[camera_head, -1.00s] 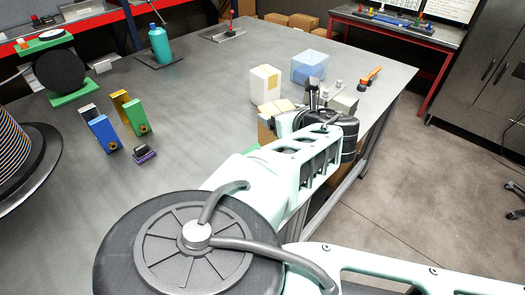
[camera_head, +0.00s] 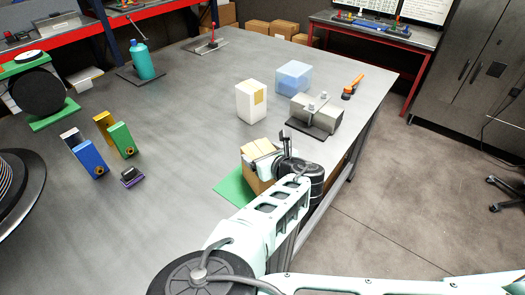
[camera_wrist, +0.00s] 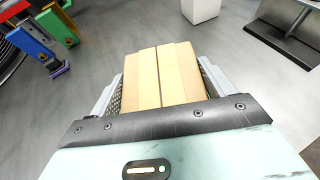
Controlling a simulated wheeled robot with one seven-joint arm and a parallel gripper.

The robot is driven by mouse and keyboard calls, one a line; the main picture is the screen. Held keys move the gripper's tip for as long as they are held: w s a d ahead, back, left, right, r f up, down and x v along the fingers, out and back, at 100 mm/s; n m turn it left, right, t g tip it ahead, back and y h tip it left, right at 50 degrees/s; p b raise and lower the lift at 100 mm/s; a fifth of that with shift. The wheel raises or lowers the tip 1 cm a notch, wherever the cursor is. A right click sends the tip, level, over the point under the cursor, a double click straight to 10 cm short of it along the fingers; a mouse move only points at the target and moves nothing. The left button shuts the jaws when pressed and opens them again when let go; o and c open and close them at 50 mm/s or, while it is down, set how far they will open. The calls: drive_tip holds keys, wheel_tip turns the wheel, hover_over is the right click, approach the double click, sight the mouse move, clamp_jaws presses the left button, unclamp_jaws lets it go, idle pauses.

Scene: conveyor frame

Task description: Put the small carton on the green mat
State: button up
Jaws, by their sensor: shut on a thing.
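The small carton is a tan cardboard box (camera_head: 257,172) with a seam along its top. My gripper (camera_head: 264,160) is shut on it, one finger on each side. In the wrist view the carton (camera_wrist: 160,78) fills the space between the fingers of my gripper (camera_wrist: 163,88). The green mat (camera_head: 231,191) lies on the grey table, partly hidden by the carton and my arm. In the head view the carton overlaps the mat; I cannot tell whether its bottom touches it.
A white carton (camera_head: 248,104) stands behind the held one, with a translucent blue bin (camera_head: 294,77) beyond. A grey metal fixture (camera_head: 316,114) on a dark plate is close at the right. Blue, green and yellow blocks (camera_head: 90,160) stand left.

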drive_tip(key=o, duration=1.3)
drive_tip(key=shift+f, duration=0.1)
